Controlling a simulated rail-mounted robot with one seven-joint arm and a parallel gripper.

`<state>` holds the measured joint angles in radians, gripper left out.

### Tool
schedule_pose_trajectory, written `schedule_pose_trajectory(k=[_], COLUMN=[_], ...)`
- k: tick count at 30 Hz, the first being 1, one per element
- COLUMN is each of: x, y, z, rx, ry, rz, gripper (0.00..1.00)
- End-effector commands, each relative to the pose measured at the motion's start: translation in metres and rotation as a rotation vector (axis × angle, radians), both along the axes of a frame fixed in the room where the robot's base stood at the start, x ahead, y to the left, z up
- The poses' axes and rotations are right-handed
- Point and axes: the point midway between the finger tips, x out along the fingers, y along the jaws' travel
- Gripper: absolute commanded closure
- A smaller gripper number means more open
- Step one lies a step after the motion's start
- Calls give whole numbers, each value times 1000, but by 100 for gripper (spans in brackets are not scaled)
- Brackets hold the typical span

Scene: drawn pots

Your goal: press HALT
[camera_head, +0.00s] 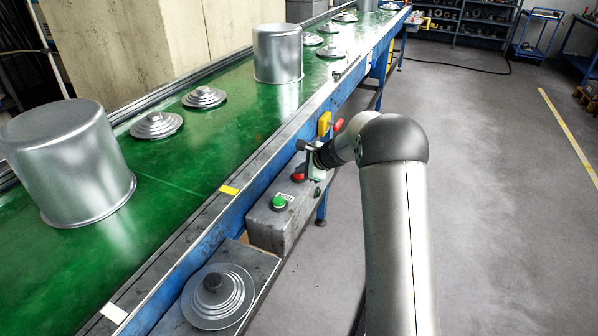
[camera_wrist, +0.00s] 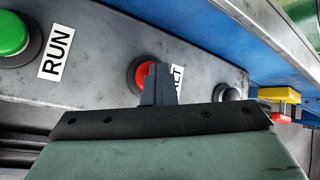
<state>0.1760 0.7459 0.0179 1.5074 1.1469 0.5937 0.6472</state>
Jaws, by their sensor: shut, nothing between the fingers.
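The red button (camera_wrist: 140,73) sits on a grey control box (camera_head: 268,225), beside a white label partly hidden by my gripper, with only the letters "LT" showing. In the head view the red button (camera_head: 298,178) shows at the box's far end, just under my gripper (camera_head: 306,170). My gripper (camera_wrist: 158,70) is shut and empty. In the wrist view its fingertips overlap the right part of the red button; I cannot tell whether they touch it. A green button (camera_wrist: 10,36) with a RUN label (camera_wrist: 56,54) is to the left; the green button (camera_head: 279,203) is nearer in the head view.
A dark-ringed metal knob (camera_wrist: 229,94) lies right of the label. A yellow block (camera_head: 324,123) with a red part is on the conveyor's blue side. Metal pots (camera_head: 277,55) and stepped lids (camera_head: 157,125) stand on the green belt. A lid (camera_head: 218,300) rests on a side shelf.

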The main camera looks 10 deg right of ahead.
Motion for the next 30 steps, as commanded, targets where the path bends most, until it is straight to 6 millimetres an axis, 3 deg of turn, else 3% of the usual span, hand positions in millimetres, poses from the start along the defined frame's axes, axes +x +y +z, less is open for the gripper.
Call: schedule_pose_trajectory(k=[3, 11, 24, 30], x=[-3, -3, -2, -1], y=[-1, -1, -1, 0], z=[-6, -1, 47, 60], rx=[-1, -1, 0, 0], ry=[12, 12, 5, 4], rz=[1, 1, 1, 1], gripper=[100, 100, 100, 100])
